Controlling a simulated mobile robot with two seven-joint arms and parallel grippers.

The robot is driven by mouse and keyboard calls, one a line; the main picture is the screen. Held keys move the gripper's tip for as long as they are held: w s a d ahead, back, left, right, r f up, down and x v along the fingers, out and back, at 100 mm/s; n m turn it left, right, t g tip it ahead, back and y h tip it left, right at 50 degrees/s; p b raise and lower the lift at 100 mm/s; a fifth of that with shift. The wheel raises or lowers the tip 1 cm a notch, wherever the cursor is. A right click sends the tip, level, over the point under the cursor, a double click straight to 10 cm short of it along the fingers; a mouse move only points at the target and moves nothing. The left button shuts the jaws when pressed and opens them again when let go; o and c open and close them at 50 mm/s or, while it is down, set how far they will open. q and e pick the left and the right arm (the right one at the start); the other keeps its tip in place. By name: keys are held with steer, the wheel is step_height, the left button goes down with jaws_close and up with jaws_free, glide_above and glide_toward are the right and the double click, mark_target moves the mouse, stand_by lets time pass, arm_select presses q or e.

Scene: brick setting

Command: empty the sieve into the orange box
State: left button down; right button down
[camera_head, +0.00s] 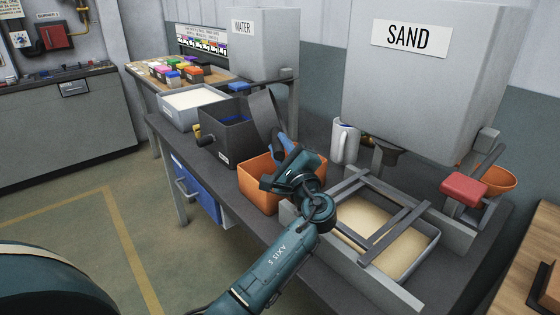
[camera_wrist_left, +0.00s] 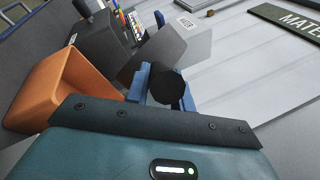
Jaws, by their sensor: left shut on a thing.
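My left gripper (camera_head: 284,152) is over the back of the orange box (camera_head: 256,194), with its blue fingers shut on a black round handle (camera_wrist_left: 166,86), seen end-on in the left wrist view. The handle seems to belong to the sieve, a dark grey pan (camera_head: 262,112) tipped steeply on edge just beyond the fingers. It also shows in the left wrist view as a grey panel (camera_wrist_left: 156,50). What is in the sieve is hidden. The orange box stands open on the dark bench and also shows in the left wrist view (camera_wrist_left: 70,88). My right gripper is out of view.
A dark grey box (camera_head: 222,143) and a white-filled tray (camera_head: 190,117) stand left of the orange box. A sand tray with bars (camera_head: 428,250) lies right, under the SAND hopper (camera_head: 410,90). The WATER tank (camera_head: 263,50) is farther back.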

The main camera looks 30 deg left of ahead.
arm_select(q)
steer(key=r+n+g, duration=0.1)
steer(key=n, duration=0.1)
steer(key=shift+n, duration=0.3)
steer(key=shift+r, duration=0.1)
steer(key=n+g+b, duration=0.1)
steer(key=n, duration=0.2)
steer(key=shift+r+h, duration=0.15)
steer(key=shift+h, duration=0.15)
steer(key=n, duration=0.2)
steer(key=shift+d+r+n+g+h+b, duration=0.1)
steer(key=shift+r+n+g+h+b, duration=0.2)
steer(key=shift+r+n+g+h, duration=0.1)
steer(key=n, duration=0.1)
steer(key=r+n+h, duration=0.1)
steer(key=n, duration=0.1)
steer(key=shift+h+p, duration=0.3)
steer(key=shift+n+g, duration=0.3)
steer(key=shift+n, duration=0.2)
